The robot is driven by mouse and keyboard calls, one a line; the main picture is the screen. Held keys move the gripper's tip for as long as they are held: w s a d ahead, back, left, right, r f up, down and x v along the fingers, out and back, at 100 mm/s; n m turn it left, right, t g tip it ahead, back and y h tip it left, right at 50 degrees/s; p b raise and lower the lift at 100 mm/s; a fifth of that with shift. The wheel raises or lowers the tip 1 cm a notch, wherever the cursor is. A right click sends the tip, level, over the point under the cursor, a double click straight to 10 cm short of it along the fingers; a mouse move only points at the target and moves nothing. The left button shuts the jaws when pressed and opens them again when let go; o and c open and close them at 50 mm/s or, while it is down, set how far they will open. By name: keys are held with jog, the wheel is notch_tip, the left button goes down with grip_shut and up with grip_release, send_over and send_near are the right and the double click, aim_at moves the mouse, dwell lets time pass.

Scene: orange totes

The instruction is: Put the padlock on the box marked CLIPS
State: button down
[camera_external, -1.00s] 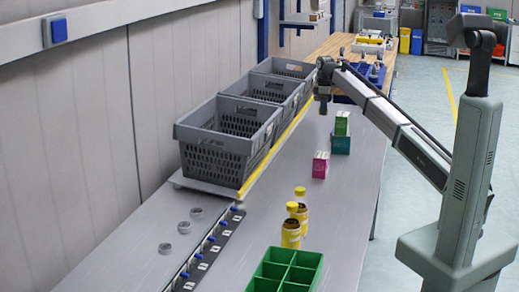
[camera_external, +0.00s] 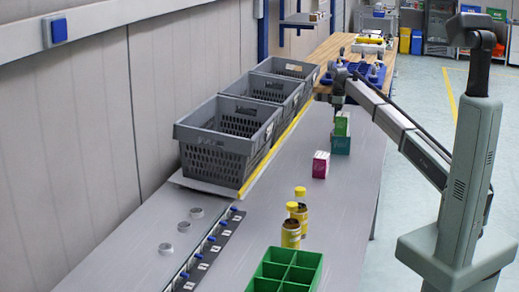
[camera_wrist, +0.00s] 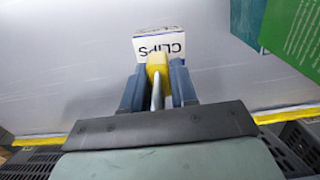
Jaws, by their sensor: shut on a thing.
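My gripper (camera_external: 338,103) hangs over the far part of the grey table, just behind the green box. In the wrist view my gripper (camera_wrist: 158,75) is shut on the padlock (camera_wrist: 157,66), with the yellow body beyond the fingertips and the metal shackle between the fingers. The white box marked CLIPS (camera_wrist: 159,44) is right ahead of the fingers, and the padlock overlaps its near edge in this view. I cannot tell whether they touch. I cannot make out the padlock or the CLIPS box in the external view.
A green box (camera_external: 342,123) stands on a teal box (camera_external: 341,146) close to my gripper. A magenta box (camera_external: 320,166) stands nearer. Grey crates (camera_external: 222,150) line the left side behind a yellow edge. Yellow bottles (camera_external: 291,232) and a green divided tray (camera_external: 262,284) are at the front.

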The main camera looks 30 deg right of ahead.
jog(key=shift+f, duration=1.75)
jog(key=shift+f, duration=0.2)
jog(key=c, duration=0.9)
grip_release()
notch_tip(320, 180, up, 12)
jog(key=shift+r, duration=0.2)
